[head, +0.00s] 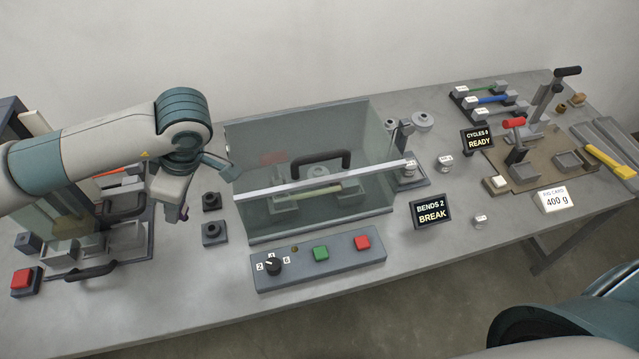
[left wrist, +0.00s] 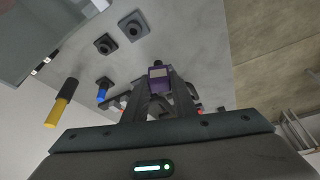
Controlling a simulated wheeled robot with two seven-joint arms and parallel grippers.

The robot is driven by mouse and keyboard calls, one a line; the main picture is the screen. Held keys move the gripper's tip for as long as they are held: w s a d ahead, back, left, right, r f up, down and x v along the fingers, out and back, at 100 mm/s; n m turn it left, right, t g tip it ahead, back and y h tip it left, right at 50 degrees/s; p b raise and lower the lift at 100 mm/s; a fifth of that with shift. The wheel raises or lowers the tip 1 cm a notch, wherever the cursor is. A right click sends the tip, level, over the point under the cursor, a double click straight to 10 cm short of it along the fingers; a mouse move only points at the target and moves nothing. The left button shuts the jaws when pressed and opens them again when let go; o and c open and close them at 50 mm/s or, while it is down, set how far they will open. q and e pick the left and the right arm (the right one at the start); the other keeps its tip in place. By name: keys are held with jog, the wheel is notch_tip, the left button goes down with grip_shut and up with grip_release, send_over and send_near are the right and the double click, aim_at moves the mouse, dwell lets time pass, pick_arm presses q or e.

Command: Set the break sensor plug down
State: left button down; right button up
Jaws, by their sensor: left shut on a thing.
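The break sensor plug looks like a small purple block (left wrist: 160,76) with a dark tip in the left wrist view. It sits between the two dark fingers of my left gripper (left wrist: 160,92), which is shut on it. In the head view the gripper (head: 178,211) points down above the table, left of two dark square sockets, and only a speck of purple shows at its tips. One socket (head: 211,202) stands behind the other (head: 214,234); both look empty. They also show in the left wrist view, one (left wrist: 134,27) and the other (left wrist: 104,44). My right gripper is out of view.
A clear-walled box (head: 320,215) with a black handle stands right of the sockets. A control panel (head: 320,262) with green and red buttons lies in front. A screen (head: 432,212) reads "BENDS 2 BREAK". A fixture with a red button (head: 22,279) is at left. Bare table lies around the sockets.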

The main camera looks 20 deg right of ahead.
pick_arm(q)
jog(key=s+d+f+m+h+p, duration=0.1)
jog(key=s+d+m+h, duration=0.2)
jog(key=m, duration=0.7)
jog(key=s+d+f+m+g+h+p, duration=0.1)
jog(key=s+d+f+m+h+p, duration=0.1)
jog(key=m, duration=0.9)
jog(key=s+d+f+m+h+p, duration=0.1)
jog(key=s+d+m, duration=0.4)
jog(key=m, duration=0.5)
jog(key=d+f+h, duration=0.1)
jog(key=d+h, duration=0.1)
jog(key=shift+s+d+m+g+h+p, duration=0.2)
jog(key=shift+d+m+g+h+p, duration=0.15)
jog(key=shift+m+g+h+p, duration=0.05)
jog(key=shift+a+f, duration=0.1)
jog(key=shift+f, duration=0.1)
jog(key=a+f+p, duration=0.1)
jog(key=a+f, duration=0.1)
jog(key=a, duration=0.1)
jog(key=a+f+p, duration=0.1)
jog(key=a+f, duration=0.1)
jog(key=a, duration=0.2)
jog(key=w+a+f+p, duration=0.1)
jog(key=a+f+p, duration=0.1)
jog(key=a, duration=0.2)
jog(key=shift+a+f, duration=0.15)
jog(key=shift+f, duration=0.3)
